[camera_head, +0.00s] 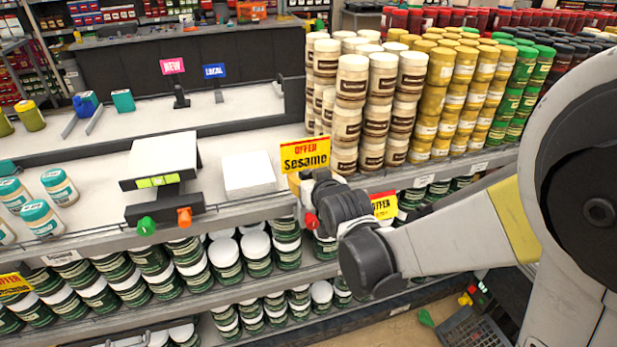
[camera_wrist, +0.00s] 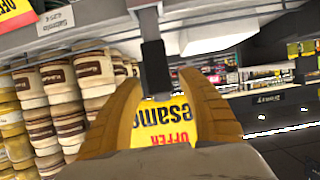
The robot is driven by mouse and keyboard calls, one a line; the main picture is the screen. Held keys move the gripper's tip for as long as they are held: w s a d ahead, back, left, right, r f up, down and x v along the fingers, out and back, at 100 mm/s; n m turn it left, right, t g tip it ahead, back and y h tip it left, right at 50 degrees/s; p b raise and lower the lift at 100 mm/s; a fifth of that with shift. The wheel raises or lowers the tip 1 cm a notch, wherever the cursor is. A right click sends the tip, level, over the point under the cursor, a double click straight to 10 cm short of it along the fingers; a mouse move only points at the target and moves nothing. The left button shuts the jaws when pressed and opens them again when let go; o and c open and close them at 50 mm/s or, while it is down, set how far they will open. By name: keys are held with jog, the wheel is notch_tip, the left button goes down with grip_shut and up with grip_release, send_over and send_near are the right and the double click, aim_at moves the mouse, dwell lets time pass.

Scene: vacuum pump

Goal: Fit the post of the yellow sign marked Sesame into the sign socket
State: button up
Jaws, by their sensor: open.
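The yellow Sesame sign (camera_head: 305,155), with a red OFFER band, stands roughly upright at the shelf's front edge in the head view. In the wrist view the sign (camera_wrist: 165,125) appears inverted, between and beyond my fingertips. My gripper (camera_head: 315,190) is at the sign's lower end, partly covering it. In the wrist view my gripper (camera_wrist: 165,92) is open, with one yellow finger on each side of the sign. A dark block (camera_wrist: 155,65), which looks like the socket, lines up with the sign's lower end. Whether the post is seated inside it cannot be told.
Stacked cream-lidded jars (camera_head: 350,100) stand close to the right of the sign. A white box (camera_head: 248,173) lies to its left, beside a scale (camera_head: 160,165). Another OFFER sign (camera_head: 384,205) hangs at the shelf edge to the right. Jars fill the lower shelves.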

jog(key=v, duration=1.2)
jog(key=s+d+f+m+g+h, duration=0.1)
jog(key=s+d+g+h, duration=0.1)
jog(key=s+d, duration=0.5)
jog(key=s+d+f+m+g+h, duration=0.1)
jog(key=s+d+g, duration=0.3)
jog(key=s+d, duration=0.4)
jog(key=shift+s+f+m+h, duration=0.4)
jog(key=shift+s+m, duration=0.2)
jog(key=shift+o, duration=0.6)
